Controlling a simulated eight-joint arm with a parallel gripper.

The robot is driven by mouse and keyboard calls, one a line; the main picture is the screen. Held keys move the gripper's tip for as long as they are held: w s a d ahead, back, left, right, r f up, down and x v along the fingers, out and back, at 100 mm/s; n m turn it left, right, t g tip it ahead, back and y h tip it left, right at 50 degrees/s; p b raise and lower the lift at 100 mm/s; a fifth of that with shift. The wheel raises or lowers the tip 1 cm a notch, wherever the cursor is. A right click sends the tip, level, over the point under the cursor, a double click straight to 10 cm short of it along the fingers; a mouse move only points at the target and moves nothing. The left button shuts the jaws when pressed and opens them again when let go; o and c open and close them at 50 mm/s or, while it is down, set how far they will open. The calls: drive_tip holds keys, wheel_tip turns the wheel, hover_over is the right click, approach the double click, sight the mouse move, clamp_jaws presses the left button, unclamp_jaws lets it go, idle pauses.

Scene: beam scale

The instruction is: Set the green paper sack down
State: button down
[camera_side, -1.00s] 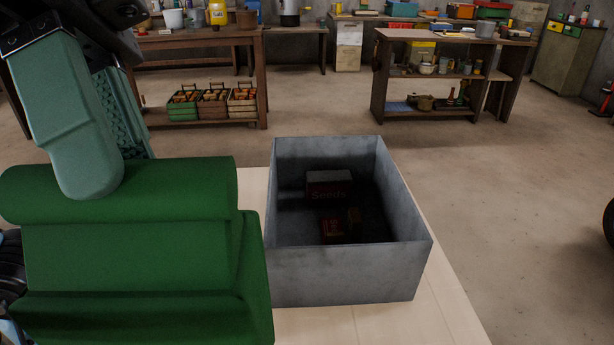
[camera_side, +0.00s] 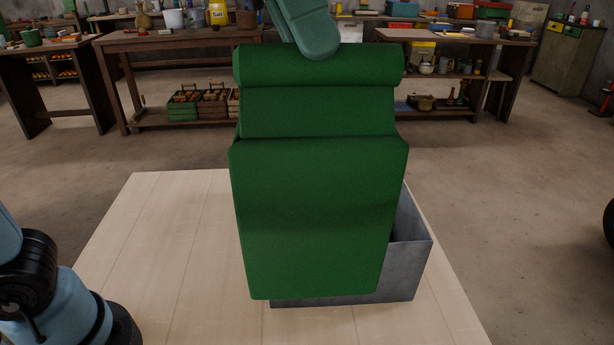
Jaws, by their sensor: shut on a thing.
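The green paper sack (camera_side: 315,200) hangs upright in the middle of the side view, its rolled top uppermost. My gripper (camera_side: 318,45) is shut on the rolled top. One finger shows in front of the roll; the other is hidden behind the sack. The sack covers most of the grey metal bin (camera_side: 408,265) in this view. Whether the sack is in front of the bin or above it I cannot tell for certain.
The bin stands on a pale wooden table (camera_side: 170,250), whose left part is clear. My arm's blue base shows at the lower left. Workbenches (camera_side: 185,42) with crates and tools stand farther back.

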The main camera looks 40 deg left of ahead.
drive_tip(key=w+a+f, duration=0.1)
drive_tip(key=w+a, duration=0.1)
drive_tip(key=w, duration=0.5)
drive_tip(key=w+a+f, duration=0.2)
drive_tip(key=w+a, duration=0.1)
drive_tip(key=w, duration=0.4)
wheel_tip(320, 180, down, 14)
drive_tip(key=shift+s, duration=0.3)
idle(0.8)
drive_tip(key=shift+d+f, duration=0.1)
drive_tip(key=shift+f, duration=0.4)
idle(0.8)
drive_tip(key=c, duration=0.7)
unclamp_jaws()
drive_tip(key=v, duration=1.2)
drive_tip(key=s+a+f+n+t+y, duration=0.2)
drive_tip(key=s+a+f, duration=0.1)
drive_tip(key=f, duration=0.3)
drive_tip(key=s+a+f+n+t+y, duration=0.3)
drive_tip(key=s+f, duration=0.1)
drive_tip(key=f, duration=0.2)
drive_tip(key=s+a+f+n+t+y, duration=0.2)
drive_tip(key=s+a+f+t+y, duration=0.1)
drive_tip(key=f, duration=0.3)
drive_tip(key=shift+s+a+f+n, duration=0.25)
drive_tip(key=shift+s+f+n, duration=0.1)
drive_tip(key=shift+s, duration=0.2)
